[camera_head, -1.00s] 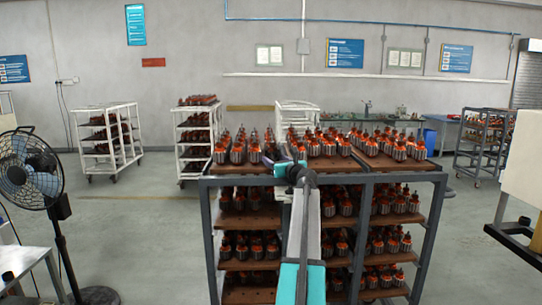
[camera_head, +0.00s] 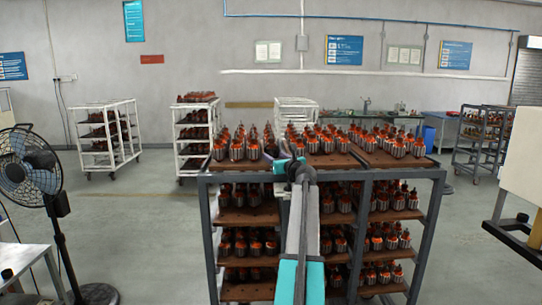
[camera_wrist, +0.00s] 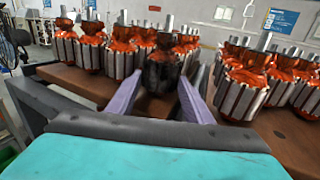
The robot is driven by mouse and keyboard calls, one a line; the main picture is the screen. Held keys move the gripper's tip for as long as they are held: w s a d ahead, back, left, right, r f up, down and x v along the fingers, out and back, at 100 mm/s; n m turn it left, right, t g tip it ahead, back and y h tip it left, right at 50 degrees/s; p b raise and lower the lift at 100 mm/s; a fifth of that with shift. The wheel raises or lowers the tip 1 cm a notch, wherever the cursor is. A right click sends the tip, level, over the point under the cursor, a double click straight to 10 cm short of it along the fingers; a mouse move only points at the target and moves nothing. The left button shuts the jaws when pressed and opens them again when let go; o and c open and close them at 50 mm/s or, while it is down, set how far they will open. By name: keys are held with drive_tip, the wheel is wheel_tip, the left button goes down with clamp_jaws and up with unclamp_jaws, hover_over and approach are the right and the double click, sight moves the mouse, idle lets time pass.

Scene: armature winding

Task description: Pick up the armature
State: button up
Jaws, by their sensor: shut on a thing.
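Several armatures with ribbed silver cores, orange copper windings and upright shafts stand on the brown top shelf of a grey rack (camera_head: 440,205). In the wrist view, one darker armature (camera_wrist: 160,72) stands between the two purple-grey fingers of my gripper (camera_wrist: 163,88). My gripper is shut on this armature, one finger on each side. Its lower part is partly hidden by the fingers and shadow, so I cannot tell whether its base touches the shelf. In the head view, my gripper (camera_head: 281,160) is at the near edge of the top shelf, partly hidden by my arm.
Neighbouring armatures stand close on the left (camera_wrist: 90,50) and right (camera_wrist: 243,85). Lower shelves hold more armatures. A black fan (camera_head: 35,165) stands at left, and white trolleys (camera_head: 105,140) stand behind. A white machine (camera_head: 522,160) is at right. Open floor lies around the rack.

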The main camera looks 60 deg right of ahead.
sight(274, 147)
drive_tip(key=shift+r, duration=0.2)
drive_tip(key=shift+r, duration=1.45)
drive_tip(key=shift+a+r+b, duration=0.1)
drive_tip(key=shift+r+b, duration=0.1)
drive_tip(key=shift+b, duration=0.1)
drive_tip(key=s+a, duration=0.4)
drive_tip(key=a, duration=0.2)
drive_tip(key=s+a+r+b, duration=0.1)
drive_tip(key=s+a, duration=0.3)
drive_tip(key=a, duration=0.3)
drive_tip(key=shift+s+a+r+b, duration=0.15)
drive_tip(key=shift+a+r+b, duration=0.05)
drive_tip(key=shift+a+b, duration=0.1)
